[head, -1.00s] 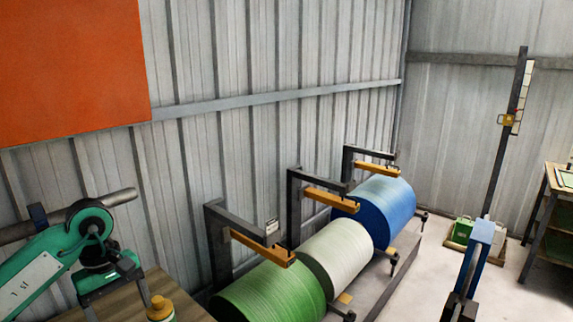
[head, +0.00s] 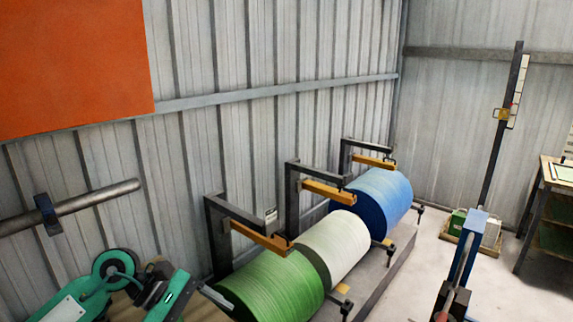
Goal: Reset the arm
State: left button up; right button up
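My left arm (head: 117,268), green and dark with a round joint, is at the lower left in the head view. It is bent, and its outer part slants toward the bottom edge. A pale grey end piece (head: 214,297) shows beside the green roll, possibly part of my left gripper. I cannot tell whether that gripper is open or shut, or whether it holds anything. My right gripper is not in view.
Green (head: 270,290), white (head: 335,245) and blue (head: 378,200) rolls lie in a row under dark brackets with orange bars. A blue post (head: 466,245) and a shelf (head: 545,220) stand right. Some floor is clear.

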pick_arm(q)
jog(key=d+r+n+t+h, duration=0.6)
jog(key=d+r+n+h, duration=0.15)
jog(key=n+h, duration=0.35)
jog(key=w+a+f+n+t+y, duration=0.1)
jog(key=w+a+n+t+y, duration=0.1)
jog(key=a+n+t+y, duration=0.8)
jog(key=w+d+f+n+t+y, duration=0.1)
jog(key=w+f+n+t+y, duration=0.35)
jog(key=n, duration=1.15)
jog(key=s+a+f+n+g+y, duration=0.2)
jog(key=s+a+f+n+y, duration=0.45)
jog(key=n, duration=0.45)
jog(key=s+f+n+g, duration=1)
jog(key=s+f+g, duration=0.4)
jog(key=s+f, duration=0.65)
notch_tip(320, 180, down, 30)
jog(key=s+r+g, duration=0.1)
jog(key=s+a+f, duration=0.2)
jog(key=s+f, duration=0.7)
jog(key=f, duration=0.1)
jog(key=s+a+f+g, duration=0.1)
jog(key=s+f, duration=0.9)
jog(key=f, duration=0.1)
jog(key=shift+s+a+y, duration=0.3)
jog(key=shift+a, duration=0.1)
